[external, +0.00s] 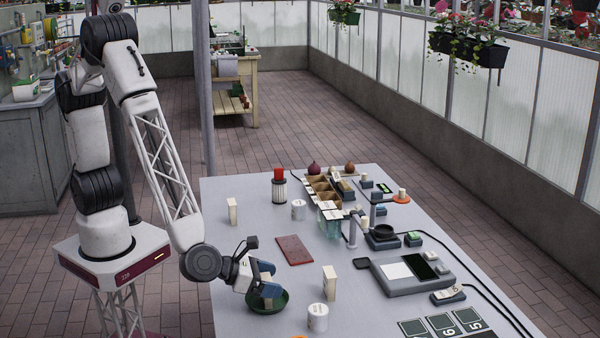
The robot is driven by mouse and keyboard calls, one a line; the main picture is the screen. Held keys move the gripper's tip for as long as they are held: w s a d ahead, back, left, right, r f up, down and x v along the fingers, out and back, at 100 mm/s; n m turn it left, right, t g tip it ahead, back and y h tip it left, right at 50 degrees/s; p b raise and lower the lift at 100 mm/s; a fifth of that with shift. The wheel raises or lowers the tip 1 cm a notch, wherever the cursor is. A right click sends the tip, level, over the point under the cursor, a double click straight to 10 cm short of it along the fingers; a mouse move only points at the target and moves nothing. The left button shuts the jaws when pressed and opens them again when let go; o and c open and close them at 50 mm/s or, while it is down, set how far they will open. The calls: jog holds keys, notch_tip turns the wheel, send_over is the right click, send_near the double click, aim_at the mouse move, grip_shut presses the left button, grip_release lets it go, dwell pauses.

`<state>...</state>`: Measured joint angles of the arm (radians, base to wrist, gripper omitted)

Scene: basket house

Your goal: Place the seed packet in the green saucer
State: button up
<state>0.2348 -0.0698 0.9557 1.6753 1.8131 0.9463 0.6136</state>
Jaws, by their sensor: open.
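The green saucer (281,304) sits near the left front of the grey table. My gripper (269,287) is open, with its blue fingers low over the saucer, partly hiding its inside. Two upright cream packets stand on the table and look like seed packets: one (330,283) is right of the saucer, apart from my gripper; the other (232,211) is farther back at the left edge. I cannot read which is the seed packet.
A white cup-like tin (318,317) stands close right of the saucer. A dark red flat slab (294,250) lies behind it. Another tin (299,210), a red-topped canister (279,186), a divided tray (322,190) and a grey scale-like device (410,273) stand farther off. The table's left middle is clear.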

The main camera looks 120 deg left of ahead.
jog(key=v, duration=1.1)
jog(key=shift+r, duration=0.1)
dwell(0.4)
jog(key=s+a+r+n+g+h, duration=0.1)
jog(key=s+a+r+n+g, duration=0.2)
jog(key=s+a+r+n, duration=0.4)
jog(key=s+a+r+n+g+h, duration=0.1)
jog(key=s+a+r+n+g, duration=0.35)
jog(key=s+r+n, duration=0.45)
jog(key=s+r+n+h, duration=0.2)
jog(key=s+n, duration=0.1)
jog(key=s, duration=0.4)
jog(key=s+r+n+h, duration=0.2)
jog(key=s+n+h, duration=0.1)
jog(key=s, duration=0.5)
jog(key=s+d+r+n+h, duration=0.1)
jog(key=s+r+n+h, duration=0.1)
jog(key=s+n, duration=0.2)
jog(key=s, duration=0.3)
jog(key=shift+n+h, duration=0.4)
